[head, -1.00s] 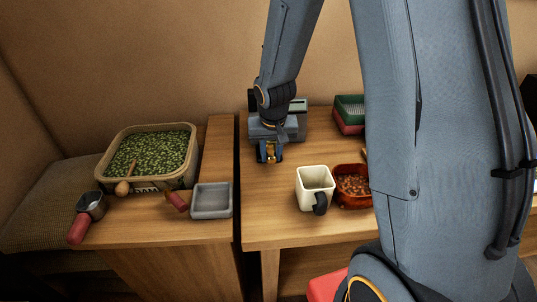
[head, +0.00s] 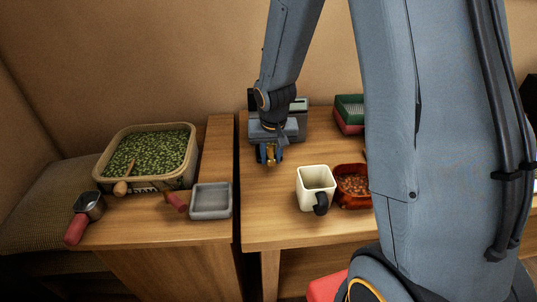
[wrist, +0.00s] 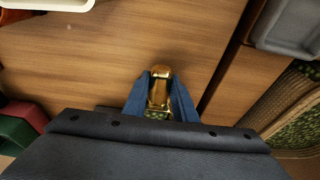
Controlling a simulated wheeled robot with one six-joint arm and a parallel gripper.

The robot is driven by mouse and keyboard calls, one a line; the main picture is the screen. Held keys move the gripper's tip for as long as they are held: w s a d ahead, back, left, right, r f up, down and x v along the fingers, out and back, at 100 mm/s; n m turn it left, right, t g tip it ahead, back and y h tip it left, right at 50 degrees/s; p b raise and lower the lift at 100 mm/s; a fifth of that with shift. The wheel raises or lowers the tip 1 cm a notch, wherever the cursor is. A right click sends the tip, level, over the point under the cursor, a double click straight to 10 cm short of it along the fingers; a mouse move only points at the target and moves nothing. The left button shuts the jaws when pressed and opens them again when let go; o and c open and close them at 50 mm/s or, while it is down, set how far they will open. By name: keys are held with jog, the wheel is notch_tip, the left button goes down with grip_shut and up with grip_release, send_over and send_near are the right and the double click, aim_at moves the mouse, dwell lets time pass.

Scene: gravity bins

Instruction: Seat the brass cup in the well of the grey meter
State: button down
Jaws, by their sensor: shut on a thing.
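My gripper (head: 270,156) is shut on the brass cup (head: 271,153), above the right-hand table near its left edge. In the wrist view the brass cup (wrist: 158,90) sits between the two blue fingers, with a green speckled patch at its near end. The grey meter (head: 296,122) stands behind my gripper at the back of the table. My wrist covers much of the meter, and its well cannot be made out.
A white mug (head: 315,180) and a red bowl of brown bits (head: 352,188) stand right of my gripper. Green and red trays (head: 349,112) are behind. Across a gap, the left table holds a tub of green pellets (head: 103,166), a grey dish (head: 211,214) and a scoop (head: 76,228).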

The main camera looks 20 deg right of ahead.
jog(key=c, duration=1.4)
grip_release()
jog(key=shift+o, duration=0.2)
jog(key=shift+b+v, duration=0.45)
jog(key=shift+v, duration=3.45)
